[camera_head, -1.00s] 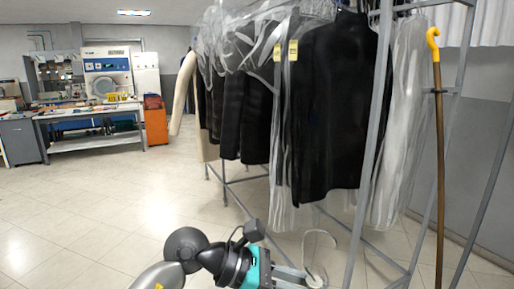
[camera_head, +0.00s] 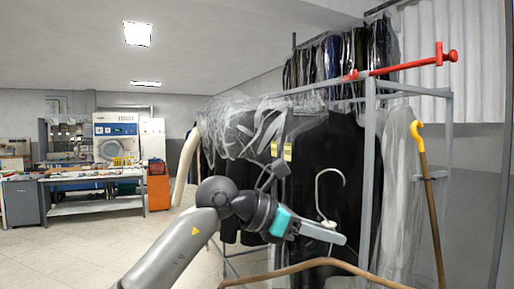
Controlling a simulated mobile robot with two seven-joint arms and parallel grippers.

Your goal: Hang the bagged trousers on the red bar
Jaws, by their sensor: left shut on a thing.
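The red bar (camera_head: 405,65) sticks out to the right at the top of the grey rack and ends in a red knob. My left gripper (camera_head: 335,236) is shut on a hanger, at the base of its pale hook (camera_head: 342,182). The hook stands up above the fingers, well below the red bar and to its left. A brown curved piece (camera_head: 322,263) under the gripper looks like the hanger's wooden body. Trousers hanging from it cannot be made out; that area is cut off by the bottom edge. My right gripper is not in view.
Bagged black garments (camera_head: 325,150) hang on the rack behind my gripper. Dark clothes (camera_head: 335,60) hang higher at the back. A grey upright (camera_head: 367,150) stands right of the hook. A yellow-hooked pole (camera_head: 428,190) leans at the right. Open floor lies at left.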

